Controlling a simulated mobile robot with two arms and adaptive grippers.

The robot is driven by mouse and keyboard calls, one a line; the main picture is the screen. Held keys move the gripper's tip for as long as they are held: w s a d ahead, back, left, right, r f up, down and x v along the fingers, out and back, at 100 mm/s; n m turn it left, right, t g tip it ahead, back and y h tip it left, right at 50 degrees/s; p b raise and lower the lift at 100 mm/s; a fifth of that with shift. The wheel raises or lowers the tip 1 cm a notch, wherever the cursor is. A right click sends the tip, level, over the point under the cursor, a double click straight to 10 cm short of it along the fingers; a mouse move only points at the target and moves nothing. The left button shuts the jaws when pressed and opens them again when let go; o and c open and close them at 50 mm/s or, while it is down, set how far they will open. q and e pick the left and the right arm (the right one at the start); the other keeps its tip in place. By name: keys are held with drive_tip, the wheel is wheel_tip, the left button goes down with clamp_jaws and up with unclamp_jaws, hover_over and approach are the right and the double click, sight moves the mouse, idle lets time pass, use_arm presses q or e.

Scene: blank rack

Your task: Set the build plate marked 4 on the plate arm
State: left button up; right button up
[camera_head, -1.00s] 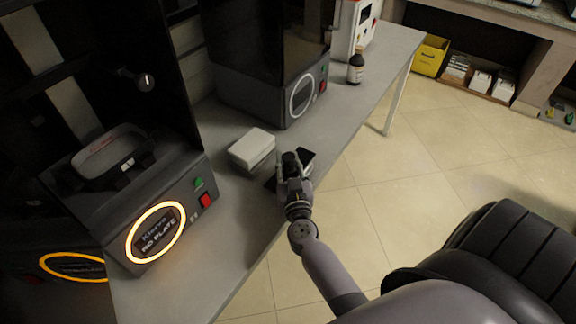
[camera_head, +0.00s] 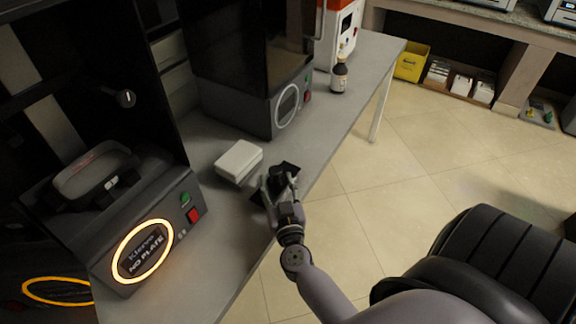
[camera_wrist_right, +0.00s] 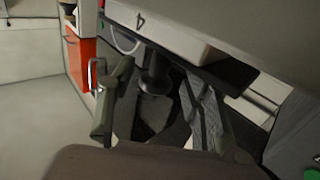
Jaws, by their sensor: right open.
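A white block (camera_head: 239,160) lies on the grey bench; the right wrist view shows a white face with a black "4" (camera_wrist_right: 140,19). A dark flat piece (camera_wrist_right: 226,66) with a dark round knob (camera_wrist_right: 155,78) is beside it; I cannot tell if they are joined. My right gripper (camera_head: 279,182) is open at the bench edge, its fingers (camera_wrist_right: 160,100) on either side of the knob, with no clear grip. A printer (camera_head: 150,215) at the left reads "NO PLATE" in a glowing orange ring. A knobbed dark part (camera_head: 125,98), perhaps its plate arm, is above its tray (camera_head: 88,172). My left gripper is out of view.
A second dark printer (camera_head: 262,105) stands behind the white block. A brown bottle (camera_head: 339,77) and a white and red machine (camera_head: 345,30) are farther along the bench. A yellow bin (camera_head: 411,62) is on the floor beyond. Bench between the block and the near printer is clear.

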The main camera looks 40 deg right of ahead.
drive_tip(key=p+v, duration=0.1)
drive_tip(key=v, duration=1.3)
drive_tip(key=shift+s+r+p, duration=0.25)
drive_tip(key=shift+r+p, duration=0.1)
drive_tip(key=shift+p, duration=0.05)
